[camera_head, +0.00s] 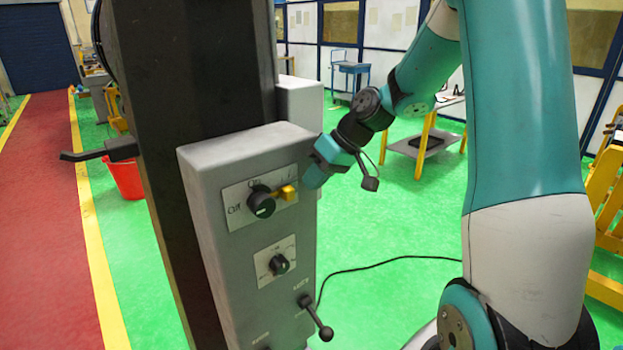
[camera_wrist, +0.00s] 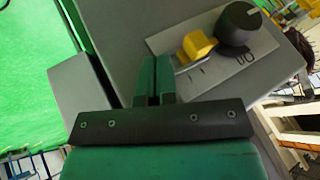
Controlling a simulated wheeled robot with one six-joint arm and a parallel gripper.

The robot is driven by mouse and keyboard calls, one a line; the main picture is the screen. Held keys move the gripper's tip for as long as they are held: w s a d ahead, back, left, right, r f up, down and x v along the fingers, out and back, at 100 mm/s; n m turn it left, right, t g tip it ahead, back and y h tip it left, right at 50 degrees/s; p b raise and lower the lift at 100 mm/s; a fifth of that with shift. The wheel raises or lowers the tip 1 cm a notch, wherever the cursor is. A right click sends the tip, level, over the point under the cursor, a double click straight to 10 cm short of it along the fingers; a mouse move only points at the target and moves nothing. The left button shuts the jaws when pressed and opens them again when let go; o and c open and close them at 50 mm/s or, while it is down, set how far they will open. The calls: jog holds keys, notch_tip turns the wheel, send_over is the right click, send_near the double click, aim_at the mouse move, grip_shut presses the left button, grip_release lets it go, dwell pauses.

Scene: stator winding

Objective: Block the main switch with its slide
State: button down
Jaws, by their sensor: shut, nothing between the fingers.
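The main switch (camera_head: 260,202) is a black round knob on a pale plate at the top of the grey control box (camera_head: 200,170). A yellow slide (camera_head: 288,192) sits just right of the knob on the same plate. In the wrist view the knob (camera_wrist: 238,24) is at the upper right, with the yellow slide (camera_wrist: 198,45) to its left; I cannot tell whether they touch. My gripper (camera_head: 312,172) is just right of the slide, near the box's right edge. In the wrist view its fingers (camera_wrist: 153,68) are together and empty, apart from the slide.
A second black knob (camera_head: 279,264) and a lever with a ball end (camera_head: 318,318) sit lower on the box. A dark column (camera_head: 165,110) stands behind it. A black cable (camera_head: 390,262) lies on the green floor, which is open right of the box.

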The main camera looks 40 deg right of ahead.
jog(key=d+b+v, duration=0.1)
jog(key=v, duration=0.9)
jog(key=shift+b, duration=0.35)
jog(key=shift+w, duration=0.1)
jog(key=s+a+f+n+g+b, duration=0.1)
jog(key=s+a+f, duration=0.15)
jog(key=a, duration=0.75)
jog(key=s+a+f+n+g+b, duration=0.1)
jog(key=s+a+n+g+b, duration=0.15)
jog(key=a, duration=0.65)
jog(key=s+a+f+n+h, duration=0.1)
jog(key=s+a+f, duration=0.1)
jog(key=s+a, duration=0.2)
jog(key=s+a+f, duration=0.3)
jog(key=s+a, duration=0.1)
jog(key=s, duration=0.6)
jog(key=shift+a+n+g+h, duration=0.25)
jog(key=shift+n+g+h, duration=0.1)
jog(key=shift+g+h, duration=0.1)
jog(key=shift+f, duration=0.15)
